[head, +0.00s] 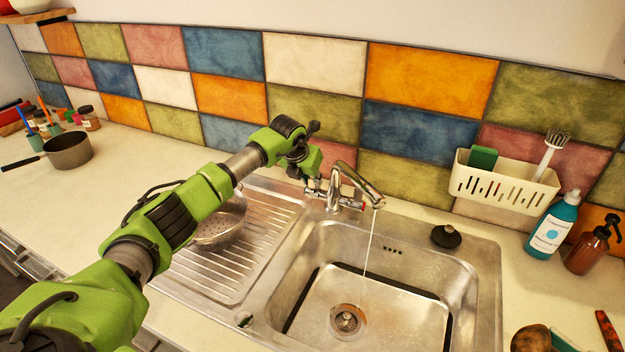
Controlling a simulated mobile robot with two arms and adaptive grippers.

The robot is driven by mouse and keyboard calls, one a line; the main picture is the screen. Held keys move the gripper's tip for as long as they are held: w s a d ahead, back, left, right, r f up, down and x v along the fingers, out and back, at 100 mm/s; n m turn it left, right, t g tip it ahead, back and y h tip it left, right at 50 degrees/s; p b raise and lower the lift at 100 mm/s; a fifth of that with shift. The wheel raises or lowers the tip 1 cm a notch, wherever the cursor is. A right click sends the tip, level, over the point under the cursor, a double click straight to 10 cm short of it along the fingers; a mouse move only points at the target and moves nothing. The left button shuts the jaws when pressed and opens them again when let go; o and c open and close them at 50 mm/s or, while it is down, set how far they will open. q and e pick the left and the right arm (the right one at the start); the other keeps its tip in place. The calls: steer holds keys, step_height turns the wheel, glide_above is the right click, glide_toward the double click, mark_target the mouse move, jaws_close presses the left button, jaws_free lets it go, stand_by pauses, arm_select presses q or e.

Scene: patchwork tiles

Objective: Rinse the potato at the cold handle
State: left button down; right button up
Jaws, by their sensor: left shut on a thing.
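The chrome tap (334,188) stands behind the sink, and a thin stream of water runs from its spout into the basin. My left gripper (311,183) is at the left side of the tap, shut on the left, cold handle, which its fingers mostly hide. The right handle (358,206) carries a red mark and is free. A brown, rounded thing that looks like the potato (531,339) lies on the counter at the bottom right, cut off by the frame edge. My right gripper is out of view.
The steel basin (430,275) holds only running water and its drain. A colander (220,222) stands on the drainboard, partly behind my left arm. A black plug (446,236), a white caddy (505,187) and bottles (553,226) are at right. A saucepan (67,150) stands far left.

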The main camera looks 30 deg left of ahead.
arm_select(q)
steer(key=shift+s+f+t+b, duration=0.2)
steer(key=shift+t+b, duration=0.3)
steer(key=shift+b, duration=0.25)
steer(key=shift+s+b, duration=0.1)
steer(key=shift+b, duration=0.2)
steer(key=shift+r+t, duration=0.2)
steer(key=shift+t, duration=0.1)
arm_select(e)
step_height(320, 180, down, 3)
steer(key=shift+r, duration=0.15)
arm_select(q)
steer(key=c, duration=1.9)
jaws_free()
steer(key=v, duration=1.2)
